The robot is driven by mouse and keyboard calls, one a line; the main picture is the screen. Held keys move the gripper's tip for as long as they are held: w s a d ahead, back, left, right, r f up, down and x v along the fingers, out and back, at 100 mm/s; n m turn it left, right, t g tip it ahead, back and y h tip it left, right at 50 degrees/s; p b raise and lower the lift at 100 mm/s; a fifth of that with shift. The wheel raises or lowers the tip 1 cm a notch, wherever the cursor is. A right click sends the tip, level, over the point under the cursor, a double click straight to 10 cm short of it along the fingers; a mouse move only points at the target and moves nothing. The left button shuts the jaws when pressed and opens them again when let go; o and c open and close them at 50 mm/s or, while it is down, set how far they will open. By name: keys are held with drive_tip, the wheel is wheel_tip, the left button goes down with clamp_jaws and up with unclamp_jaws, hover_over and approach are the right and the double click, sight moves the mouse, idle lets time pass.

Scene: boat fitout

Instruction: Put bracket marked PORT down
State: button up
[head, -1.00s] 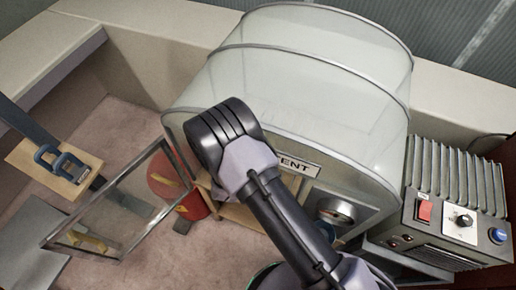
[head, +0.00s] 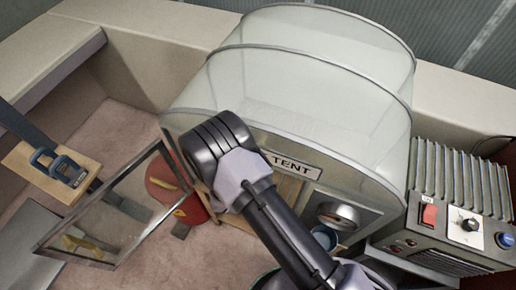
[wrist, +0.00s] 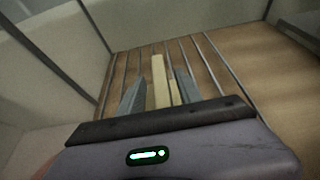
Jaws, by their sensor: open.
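My gripper (wrist: 160,97) shows in the wrist view with its two grey fingers apart. A pale yellow, narrow piece (wrist: 159,76) lies between the fingers on a slatted rack (wrist: 207,78); it may be the bracket, but I see no PORT marking. I cannot tell whether either finger touches it. In the head view my arm reaches into the front of the clear-covered box with a TENT sign (head: 291,165), and my gripper is hidden there.
A framed glass door (head: 158,226) stands open at the left. Beyond it are a red container (head: 160,184) and a wooden board (head: 22,160) with a blue clamp (head: 68,171). A ribbed heater-like unit (head: 452,235) stands right. A blue cup (head: 324,236) sits near the gauge (head: 338,215).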

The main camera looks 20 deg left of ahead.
drive_tip(key=p+v, duration=0.3)
drive_tip(key=v, duration=0.8)
